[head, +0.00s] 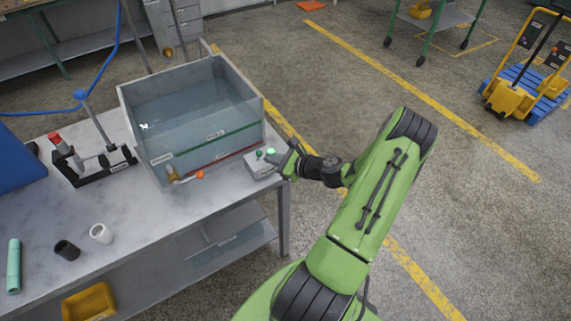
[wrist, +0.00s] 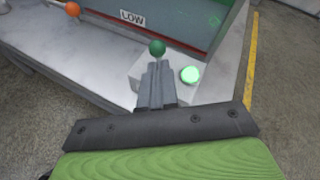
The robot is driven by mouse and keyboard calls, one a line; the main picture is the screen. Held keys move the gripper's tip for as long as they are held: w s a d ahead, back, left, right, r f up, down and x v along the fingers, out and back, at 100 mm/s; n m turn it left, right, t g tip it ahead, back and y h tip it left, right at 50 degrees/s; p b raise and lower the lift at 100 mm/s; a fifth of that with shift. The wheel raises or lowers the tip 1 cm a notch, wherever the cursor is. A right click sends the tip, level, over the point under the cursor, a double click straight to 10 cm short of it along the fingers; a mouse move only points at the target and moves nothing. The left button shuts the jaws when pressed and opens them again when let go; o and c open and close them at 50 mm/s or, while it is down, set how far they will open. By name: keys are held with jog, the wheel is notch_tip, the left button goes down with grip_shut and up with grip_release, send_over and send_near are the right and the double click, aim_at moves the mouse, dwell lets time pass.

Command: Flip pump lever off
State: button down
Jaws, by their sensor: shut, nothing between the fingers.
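The pump lever has a green ball knob (wrist: 157,47), which sits just beyond my fingertips in the wrist view; its stem is hidden behind the fingers. It stands on a small pale control box (head: 262,167) at the tank's right front corner. A round green lamp (wrist: 190,74) on the box is lit, right of the lever. My gripper (wrist: 157,72) is shut with nothing held. In the head view, my gripper (head: 282,160) is at the right side of the box, very close to the lever. I cannot tell whether the fingers touch it.
A clear water tank (head: 190,110) stands directly behind the box, with a LOW label (wrist: 132,17). An orange-knobbed valve (head: 199,175) projects from its front. A black stand with a blue-topped handle (head: 100,166) is farther left.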

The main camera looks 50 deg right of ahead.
jog(key=shift+w+r+p, duration=0.2)
jog(key=shift+r+p, duration=0.05)
jog(key=shift+p, duration=0.05)
